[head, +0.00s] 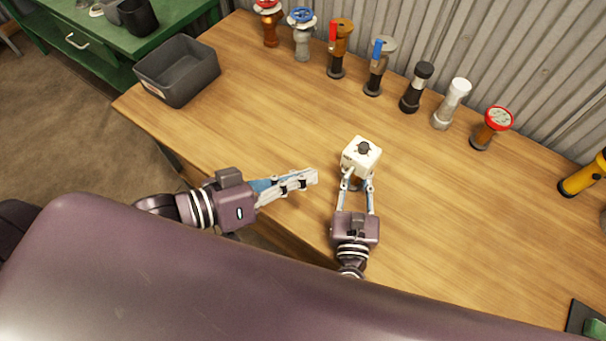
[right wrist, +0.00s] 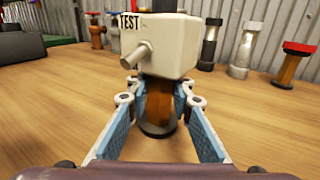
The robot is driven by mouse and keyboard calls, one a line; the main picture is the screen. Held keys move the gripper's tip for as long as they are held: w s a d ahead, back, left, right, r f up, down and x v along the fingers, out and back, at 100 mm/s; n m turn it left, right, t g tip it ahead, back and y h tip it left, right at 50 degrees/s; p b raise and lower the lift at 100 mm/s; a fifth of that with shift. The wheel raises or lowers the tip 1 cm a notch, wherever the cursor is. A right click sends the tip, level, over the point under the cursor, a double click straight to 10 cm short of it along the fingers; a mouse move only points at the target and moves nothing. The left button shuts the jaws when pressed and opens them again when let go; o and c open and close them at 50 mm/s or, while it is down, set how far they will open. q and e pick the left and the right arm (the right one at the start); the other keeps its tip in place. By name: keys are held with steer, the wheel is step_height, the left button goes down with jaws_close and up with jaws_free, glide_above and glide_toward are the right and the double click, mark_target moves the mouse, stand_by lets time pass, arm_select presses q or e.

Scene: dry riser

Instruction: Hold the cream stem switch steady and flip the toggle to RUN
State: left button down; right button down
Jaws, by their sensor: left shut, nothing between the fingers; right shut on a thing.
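The cream stem switch (head: 361,156) stands upright on the wooden table, a cream box on a copper-brown stem (right wrist: 159,103) with a dark round base. In the right wrist view the box carries a TEST label, and a pale toggle lever (right wrist: 137,55) sticks out of its near face, towards the lower left. A dark knob sits on top. No RUN label is visible. My right gripper (head: 356,183) is shut on the stem, below the box. My left gripper (head: 314,178) is shut and empty, left of the switch and apart from it, fingers pointing right.
Several valves and fittings line the back of the wooden table (head: 240,130), including a red-topped one (head: 497,120). A dark grey bin (head: 178,72) sits at the left corner. A yellow item (head: 582,180) is at the right. The table around the switch is clear.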

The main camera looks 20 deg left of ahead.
steer(key=c, duration=1.6)
jaws_free()
